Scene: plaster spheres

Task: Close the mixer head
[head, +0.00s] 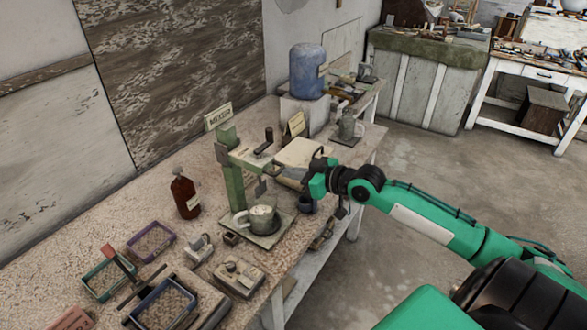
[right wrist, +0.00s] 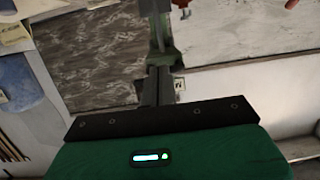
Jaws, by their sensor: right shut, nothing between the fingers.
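The mixer (head: 232,180) stands on the workbench beside a small sign. It has a green upright column, and its head (head: 254,158) reaches out to the right with a beater (head: 261,188) hanging below it. A pale metal bowl (head: 262,218) sits on the base plate under the beater. My right gripper (head: 311,181) is to the right of the mixer head, apart from it as far as I can tell. In the right wrist view its fingers (right wrist: 157,78) are shut and empty, with the green column (right wrist: 160,30) beyond them. My left gripper is out of view.
A brown bottle (head: 186,196) stands left of the mixer. Trays (head: 152,242) and small tools lie in front. The floor right of the bench is open.

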